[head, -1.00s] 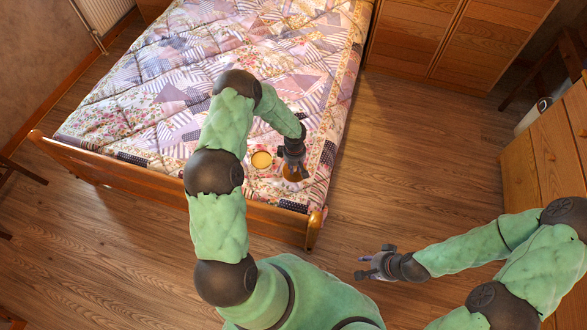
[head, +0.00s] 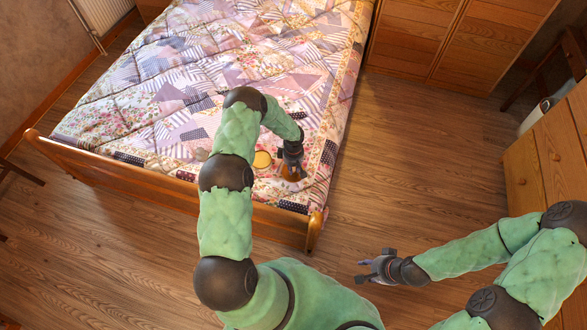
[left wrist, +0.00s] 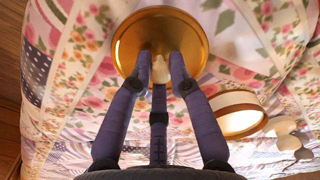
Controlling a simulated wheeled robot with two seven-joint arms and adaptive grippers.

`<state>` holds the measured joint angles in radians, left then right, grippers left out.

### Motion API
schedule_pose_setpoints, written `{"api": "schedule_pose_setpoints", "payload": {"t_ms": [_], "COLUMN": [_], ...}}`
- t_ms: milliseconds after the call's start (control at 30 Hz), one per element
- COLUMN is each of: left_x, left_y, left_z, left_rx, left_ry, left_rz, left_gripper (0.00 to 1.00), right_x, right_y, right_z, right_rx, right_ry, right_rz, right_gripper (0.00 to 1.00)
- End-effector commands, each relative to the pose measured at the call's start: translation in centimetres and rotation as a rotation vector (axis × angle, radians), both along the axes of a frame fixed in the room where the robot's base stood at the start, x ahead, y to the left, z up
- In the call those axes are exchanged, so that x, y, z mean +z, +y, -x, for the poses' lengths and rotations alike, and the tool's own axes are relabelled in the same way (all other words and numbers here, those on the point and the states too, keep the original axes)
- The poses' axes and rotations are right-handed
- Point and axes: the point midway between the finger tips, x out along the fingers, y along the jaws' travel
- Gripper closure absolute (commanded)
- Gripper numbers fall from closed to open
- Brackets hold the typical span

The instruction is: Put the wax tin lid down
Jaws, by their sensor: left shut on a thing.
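The wax tin lid (head: 292,174) is a round gold-orange disc at the foot of the bed, under my left gripper (head: 293,163). In the left wrist view the lid (left wrist: 190,28) faces me, and the fingers of my left gripper (left wrist: 160,70) are shut on its small pale knob. The lid is at or just above the quilt; I cannot tell whether it touches. The open wax tin (head: 262,160), round with a gold rim, stands left of the lid; it also shows in the left wrist view (left wrist: 238,113). My right gripper (head: 372,267) is open and empty over the floor.
The patchwork quilt (head: 240,60) covers the bed, with a wooden footboard (head: 150,187) along its near edge. A small pale object (head: 201,155) lies left of the tin, partly behind my arm. A wooden drawer unit (head: 545,160) stands right.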

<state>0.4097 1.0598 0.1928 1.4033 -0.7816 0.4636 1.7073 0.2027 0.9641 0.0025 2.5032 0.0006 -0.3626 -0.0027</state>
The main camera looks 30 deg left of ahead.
Motion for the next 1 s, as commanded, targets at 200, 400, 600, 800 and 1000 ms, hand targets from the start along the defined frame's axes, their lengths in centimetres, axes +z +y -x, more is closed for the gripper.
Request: {"api": "schedule_pose_setpoints", "payload": {"t_ms": [200, 400, 600, 800, 1000], "left_x": [-0.2, -0.2, -0.2, 0.2, 3.7], "left_y": [0.0, 0.0, 0.0, 0.0, 0.0], "left_z": [0.0, 0.0, 0.0, 0.0, -0.1], "left_rx": [0.0, 0.0, 0.0, 0.0, -0.001], "left_ry": [-0.001, -0.001, 0.0, 0.0, -0.003], "left_rz": [0.0, 0.0, 0.0, 0.0, -0.001], "left_gripper": [1.0, 0.57, 0.57, 0.57, 0.57], "right_x": [-0.3, -0.3, -0.3, 0.2, 1.4], "right_y": [0.0, 0.0, 0.0, 0.0, 0.0], "right_z": [0.0, 0.0, 0.0, 0.0, 0.0], "right_rx": [0.0, 0.0, 0.0, 0.0, 0.0], "right_ry": [-0.001, 0.0, 0.0, 0.0, 0.0], "right_rz": [0.0, 0.0, 0.0, 0.0, 0.0], "right_gripper": [0.6, 0.6, 0.6, 0.6, 0.6]}}
